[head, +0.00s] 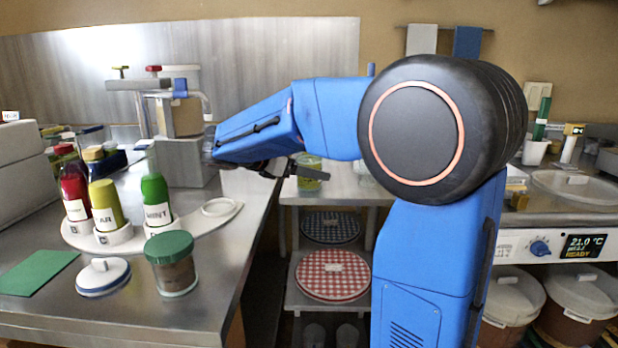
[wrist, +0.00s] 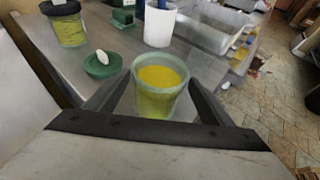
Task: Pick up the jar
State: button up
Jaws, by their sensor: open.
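A greenish glass jar (wrist: 160,88) with yellow contents and no lid on it stands upright in the middle of the wrist view. My gripper (wrist: 156,98) is open, with one dark finger on each side of the jar; I cannot tell whether either finger touches it. In the head view my gripper (head: 298,170) reaches over the middle table, and the jar (head: 309,178) shows partly behind it. A green lid (wrist: 103,65) with a white knob lies left of the jar in the wrist view.
A black-lidded jar (wrist: 70,30) and a white cup (wrist: 159,25) stand on the same table, beside a metal tray (wrist: 212,30). On the left counter are a green-lidded brown jar (head: 172,270), a white-lidded dish (head: 103,277) and several bottles in a white holder (head: 115,238).

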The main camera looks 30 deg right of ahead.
jog(key=x, duration=0.4)
jog(key=shift+w+d, duration=0.15)
jog(key=shift+w, duration=0.05)
jog(key=shift+c, duration=0.3)
jog(key=c, duration=1.4)
jog(key=shift+r, duration=0.1)
